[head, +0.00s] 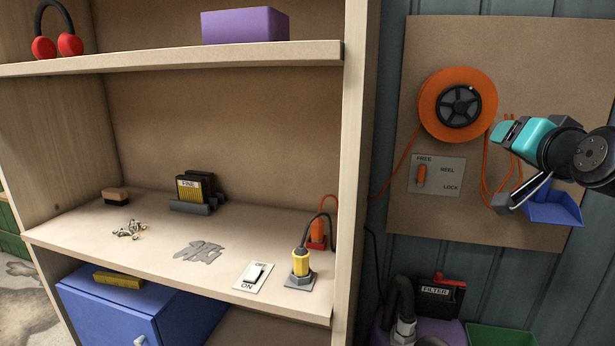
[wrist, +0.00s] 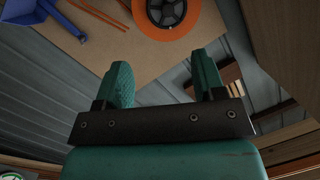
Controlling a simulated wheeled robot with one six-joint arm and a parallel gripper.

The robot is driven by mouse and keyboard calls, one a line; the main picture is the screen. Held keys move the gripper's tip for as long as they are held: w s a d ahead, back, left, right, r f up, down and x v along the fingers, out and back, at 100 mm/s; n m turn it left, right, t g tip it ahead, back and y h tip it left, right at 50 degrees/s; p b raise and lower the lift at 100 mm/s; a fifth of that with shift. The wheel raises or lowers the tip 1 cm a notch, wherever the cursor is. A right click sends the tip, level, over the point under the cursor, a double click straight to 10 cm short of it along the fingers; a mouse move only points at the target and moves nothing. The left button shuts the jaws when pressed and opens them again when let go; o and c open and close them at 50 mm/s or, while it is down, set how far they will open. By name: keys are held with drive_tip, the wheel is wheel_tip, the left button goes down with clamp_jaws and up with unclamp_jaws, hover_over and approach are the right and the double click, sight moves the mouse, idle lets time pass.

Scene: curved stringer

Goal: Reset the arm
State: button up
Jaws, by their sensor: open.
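My gripper (head: 507,131) shows at the right of the head view, raised in front of the wall board, to the right of the orange reel. In the wrist view my gripper (wrist: 162,85) has its two teal fingers spread apart, with nothing between them. It is open and empty. The orange cord reel (head: 430,103) hangs on the brown board (head: 540,50), and part of it shows beyond the fingertips in the wrist view (wrist: 199,22). My arm covers part of the board and of the blue dustpan.
A blue dustpan (head: 553,208) and orange cord loops hang on the board. A reel switch plate (head: 450,175) is below the reel. The shelf (head: 150,225) at left holds a brush, screws, a FINE block holder, a grey smear, an ON/OFF switch (head: 254,276) and a yellow plug (head: 301,263).

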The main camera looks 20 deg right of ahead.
drive_tip(key=a+f+n+g+y, duration=0.3)
drive_tip(key=a+f+n+y, duration=0.15)
drive_tip(key=a, duration=0.55)
drive_tip(key=a+f+n+g+y, duration=0.3)
drive_tip(key=a+f+n+y, duration=0.15)
drive_tip(key=a, duration=0.55)
drive_tip(key=s+a+f+n+g, duration=0.2)
drive_tip(key=s+a+n+g, duration=0.2)
drive_tip(key=s+a, duration=0.2)
drive_tip(key=s+a+f+n+g+y, duration=0.1)
drive_tip(key=s+a+f+n+g, duration=0.2)
drive_tip(key=s, duration=0.6)
drive_tip(key=a+n+g, duration=0.1)
drive_tip(key=a+g, duration=0.1)
drive_tip(key=a, duration=0.1)
drive_tip(key=shift+s+a, duration=0.2)
